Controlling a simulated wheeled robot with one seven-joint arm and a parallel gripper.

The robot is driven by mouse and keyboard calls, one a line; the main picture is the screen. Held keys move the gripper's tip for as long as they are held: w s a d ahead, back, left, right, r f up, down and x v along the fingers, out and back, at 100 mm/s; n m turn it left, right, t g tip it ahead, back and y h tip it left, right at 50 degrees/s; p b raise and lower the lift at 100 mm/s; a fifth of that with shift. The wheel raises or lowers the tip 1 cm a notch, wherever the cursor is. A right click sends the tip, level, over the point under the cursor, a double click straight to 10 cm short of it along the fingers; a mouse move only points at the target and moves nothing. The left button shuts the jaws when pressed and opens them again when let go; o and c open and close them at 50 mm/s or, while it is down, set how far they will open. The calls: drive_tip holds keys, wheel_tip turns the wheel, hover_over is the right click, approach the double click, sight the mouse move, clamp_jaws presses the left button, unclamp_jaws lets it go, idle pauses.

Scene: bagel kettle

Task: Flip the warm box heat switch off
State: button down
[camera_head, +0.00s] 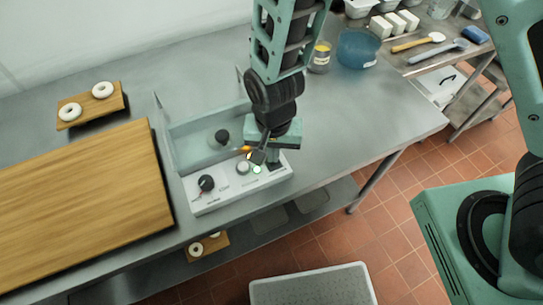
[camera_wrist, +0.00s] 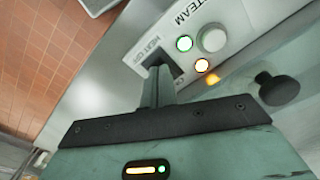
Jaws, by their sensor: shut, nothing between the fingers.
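The warm box (camera_head: 205,195) is a white control panel with a clear lidded bin behind it, on the steel counter. In the wrist view, the panel (camera_wrist: 240,22) shows a pale round knob (camera_wrist: 212,39), a green-ringed lamp (camera_wrist: 184,43) and a lit orange-red lamp (camera_wrist: 202,65). The dark heat switch (camera_wrist: 163,58) sits in a black frame beside lettering. My gripper (camera_head: 258,158) is shut and empty, low over the panel's right part. Its fingertips (camera_wrist: 158,73) are at the switch and partly hide it; I cannot tell whether they touch, or the switch's position.
A black dial (camera_head: 206,182) is on the panel's left. A black lid knob (camera_head: 222,136) stands up behind the panel. A wooden board (camera_head: 80,195) and a small board with two bagels (camera_head: 92,104) lie left. A blue bowl (camera_head: 358,48) stands behind right.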

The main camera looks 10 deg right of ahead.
drive_tip(key=shift+f, duration=0.35)
drive_tip(key=shift+r, duration=0.15)
wheel_tip(320, 180, up, 7)
drive_tip(key=p, duration=0.6)
idle(0.7)
drive_tip(key=s+d+r+n+b, duration=0.8)
drive_tip(key=s+r+n+b, duration=0.2)
drive_tip(key=s, duration=0.1)
drive_tip(key=shift+n+y, duration=0.3)
drive_tip(key=shift+s, duration=0.1)
idle(0.5)
